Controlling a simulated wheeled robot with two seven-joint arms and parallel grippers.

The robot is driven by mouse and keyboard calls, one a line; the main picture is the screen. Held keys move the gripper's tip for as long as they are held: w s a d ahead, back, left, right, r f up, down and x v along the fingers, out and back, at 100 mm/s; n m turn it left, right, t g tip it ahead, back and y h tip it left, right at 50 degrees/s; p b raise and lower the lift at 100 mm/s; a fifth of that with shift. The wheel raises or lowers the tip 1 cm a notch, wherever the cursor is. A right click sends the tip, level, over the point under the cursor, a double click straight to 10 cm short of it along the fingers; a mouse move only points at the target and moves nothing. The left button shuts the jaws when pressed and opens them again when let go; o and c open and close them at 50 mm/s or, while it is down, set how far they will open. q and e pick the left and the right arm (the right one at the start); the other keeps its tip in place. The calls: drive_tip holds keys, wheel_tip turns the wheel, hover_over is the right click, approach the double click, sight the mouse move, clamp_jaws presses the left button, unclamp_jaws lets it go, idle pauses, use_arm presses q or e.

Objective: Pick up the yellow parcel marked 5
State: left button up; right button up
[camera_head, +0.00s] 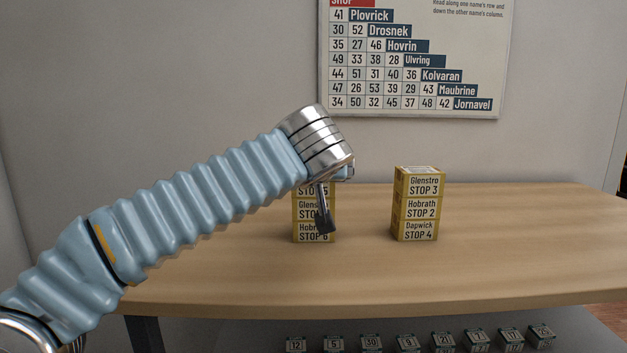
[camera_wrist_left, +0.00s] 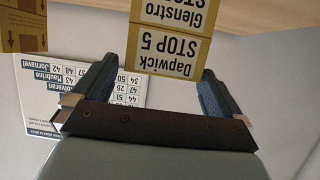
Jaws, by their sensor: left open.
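The yellow parcel marked Dapwick STOP 5 (camera_head: 312,191) is the top one of a stack of three on the wooden counter. In the head view my left gripper (camera_head: 325,226) hangs in front of that stack and hides part of it. In the left wrist view the STOP 5 parcel (camera_wrist_left: 172,52) shows upside down, between the two open fingers of my left gripper (camera_wrist_left: 158,70) or just beyond them. I cannot tell whether a finger touches it. My right gripper is not in view.
Below it are a Glenstro parcel (camera_head: 304,209) and a Hobrath parcel (camera_head: 303,233). A second yellow stack (camera_head: 415,208), marked 3, 2 and 4, stands to the right. The counter (camera_head: 520,225) is clear further right. A chart (camera_head: 480,60) hangs behind; several small numbered boxes (camera_head: 370,343) sit below.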

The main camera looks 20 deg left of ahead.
use_arm(q)
drive_tip(key=x, duration=0.5)
drive_tip(key=shift+a+f+p, duration=0.2)
drive_tip(key=shift+f+p, duration=0.05)
drive_tip(key=shift+p, duration=0.15)
drive_tip(key=c, duration=0.9)
